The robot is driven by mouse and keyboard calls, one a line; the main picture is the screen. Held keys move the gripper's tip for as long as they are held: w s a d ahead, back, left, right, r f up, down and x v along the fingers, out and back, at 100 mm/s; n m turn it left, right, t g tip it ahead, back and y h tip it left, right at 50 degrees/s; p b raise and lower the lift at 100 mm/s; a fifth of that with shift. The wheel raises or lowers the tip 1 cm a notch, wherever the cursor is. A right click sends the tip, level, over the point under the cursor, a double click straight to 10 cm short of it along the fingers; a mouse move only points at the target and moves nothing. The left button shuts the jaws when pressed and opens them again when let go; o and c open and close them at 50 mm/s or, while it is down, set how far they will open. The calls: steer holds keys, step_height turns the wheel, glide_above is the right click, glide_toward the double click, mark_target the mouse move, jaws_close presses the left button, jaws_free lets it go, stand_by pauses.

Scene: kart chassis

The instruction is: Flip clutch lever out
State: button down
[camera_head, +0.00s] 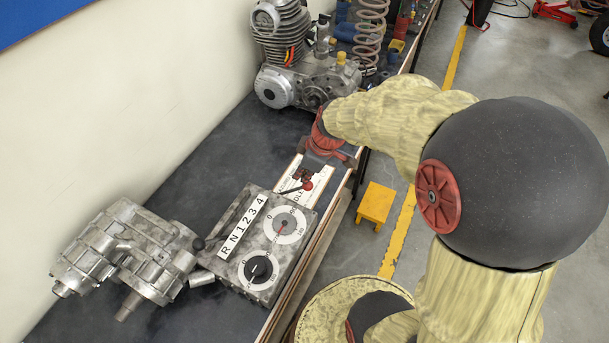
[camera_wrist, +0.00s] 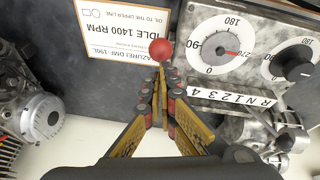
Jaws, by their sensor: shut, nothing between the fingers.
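A thin lever with a red ball knob (camera_head: 307,186) sticks out of the grey control box (camera_head: 254,203); no label marks it as the clutch lever. In the wrist view the red ball (camera_wrist: 161,50) is just beyond my fingertips, with its stem running back toward them. My gripper (camera_wrist: 163,84) is shut and empty, its yellow-padded fingers meeting close to the stem; I cannot tell whether they touch it. In the head view my gripper is mostly hidden behind my wrist, above the bench by the lever.
The box carries two dials, an R N 1 2 3 4 strip (camera_head: 243,224) and a black-knobbed lever (camera_head: 199,243). An "IDLE 1400 RPM" card (camera_wrist: 124,35) lies beside it. A gearbox (camera_head: 127,250) lies left; an engine (camera_head: 291,70) stands behind. A wall bounds the bench's left.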

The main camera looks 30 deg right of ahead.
steer(key=s+p+v, duration=0.1)
steer(key=p+v, duration=0.2)
steer(key=v, duration=0.8)
steer(key=shift+f, duration=0.1)
steer(key=s+a+r+m+t+h, duration=0.1)
steer(key=s+a+r+m+t, duration=0.1)
steer(key=s+a+r+m, duration=0.6)
steer(key=s+a+r, duration=0.1)
steer(key=s+r, duration=0.2)
steer(key=s, duration=0.1)
steer(key=shift+a+r+m+h, duration=0.15)
steer(key=shift+r+m+h, duration=0.15)
steer(key=shift+r+m, duration=0.1)
